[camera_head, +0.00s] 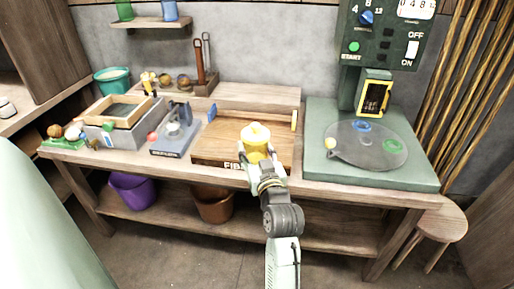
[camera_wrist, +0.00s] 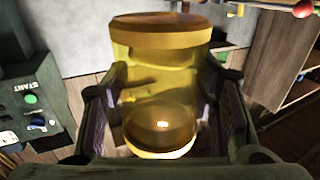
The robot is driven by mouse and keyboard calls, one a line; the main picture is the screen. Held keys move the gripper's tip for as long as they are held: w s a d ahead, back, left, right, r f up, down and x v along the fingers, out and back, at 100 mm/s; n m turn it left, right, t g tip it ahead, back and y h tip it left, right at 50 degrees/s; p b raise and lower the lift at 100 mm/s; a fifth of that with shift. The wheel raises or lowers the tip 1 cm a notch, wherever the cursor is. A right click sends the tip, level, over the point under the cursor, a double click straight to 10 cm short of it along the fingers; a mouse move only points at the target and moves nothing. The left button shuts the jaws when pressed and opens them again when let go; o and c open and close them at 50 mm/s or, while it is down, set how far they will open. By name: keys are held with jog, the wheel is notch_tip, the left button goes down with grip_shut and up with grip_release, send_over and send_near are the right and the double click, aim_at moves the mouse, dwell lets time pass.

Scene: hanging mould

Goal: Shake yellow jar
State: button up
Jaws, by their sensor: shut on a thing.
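The yellow jar (camera_head: 256,137) is held in front of a wooden board at the middle of the workbench. In the wrist view the yellow jar (camera_wrist: 160,85) is see-through, with an orange-brown lid and a darker layer at its lower end. My gripper (camera_head: 262,158) is shut on the jar, with one finger on each side of it. The gripper also shows in the wrist view (camera_wrist: 160,112). The head view does not clearly show how far the jar is above the bench.
A green machine (camera_head: 370,140) with a round clear plate stands on the right. A grey box with a wooden frame (camera_head: 122,111) and a scale-like device (camera_head: 174,132) stand on the left. A purple bucket (camera_head: 133,190) and a brown pot (camera_head: 212,204) sit on the lower shelf. A stool (camera_head: 440,224) stands at right.

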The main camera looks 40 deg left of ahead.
aim_at(253, 144)
jog(key=r, duration=0.1)
jog(key=s+r+p, duration=0.1)
jog(key=d+r+p, duration=0.1)
jog(key=shift+s+r, duration=0.1)
jog(key=shift+s, duration=0.2)
jog(key=shift+s+d+r, duration=0.4)
jog(key=shift+s+r, duration=0.35)
jog(key=shift+r, duration=0.1)
notch_tip(253, 144, up, 7)
notch_tip(253, 144, down, 7)
jog(key=b, duration=0.5)
jog(key=shift+f, duration=0.2)
notch_tip(253, 144, up, 8)
jog(key=p, duration=0.6)
jog(key=shift+f, duration=0.3)
